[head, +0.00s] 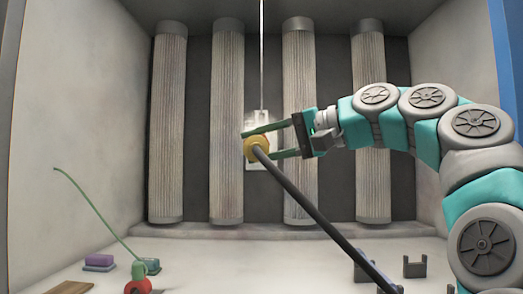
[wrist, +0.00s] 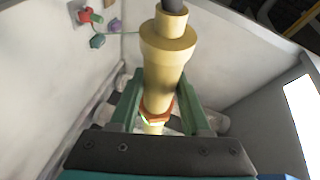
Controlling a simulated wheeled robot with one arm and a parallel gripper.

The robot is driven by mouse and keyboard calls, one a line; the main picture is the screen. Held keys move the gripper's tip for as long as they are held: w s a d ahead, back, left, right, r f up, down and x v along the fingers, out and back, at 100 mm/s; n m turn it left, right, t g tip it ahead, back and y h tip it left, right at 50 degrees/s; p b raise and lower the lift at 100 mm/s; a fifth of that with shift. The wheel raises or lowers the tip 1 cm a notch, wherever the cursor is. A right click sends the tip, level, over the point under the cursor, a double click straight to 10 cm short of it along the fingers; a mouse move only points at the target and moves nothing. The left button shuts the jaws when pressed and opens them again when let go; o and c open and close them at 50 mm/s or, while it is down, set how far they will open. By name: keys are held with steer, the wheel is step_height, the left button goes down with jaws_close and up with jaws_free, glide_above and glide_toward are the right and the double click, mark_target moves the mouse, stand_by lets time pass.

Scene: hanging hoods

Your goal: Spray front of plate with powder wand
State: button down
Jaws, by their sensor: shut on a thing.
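My gripper (head: 259,145) is shut on the yellow powder wand (head: 257,149), with one green finger on each side of it. A long dark pole or hose (head: 315,206) runs from the wand down to the lower right. In the wrist view the yellow wand body (wrist: 167,60) stands between the green fingers (wrist: 158,105), with an orange ring low on it. A pale plate (head: 258,117) hangs from a thin rod behind the gripper and wand, which hide much of it. I cannot tell whether powder is on it or whether the wand touches it.
Several tall pleated filter columns (head: 227,120) stand along the back wall. A red part (head: 138,286) with a green hose, a purple block (head: 98,259) and a brown board (head: 70,288) lie at lower left. Dark brackets (head: 415,267) stand at lower right. The mid floor is mostly clear.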

step_height(320, 180, down, 2)
steer(key=shift+f+p, duration=0.1)
steer(key=shift+p, duration=0.2)
steer(key=shift+r, duration=1.4)
stand_by(0.3)
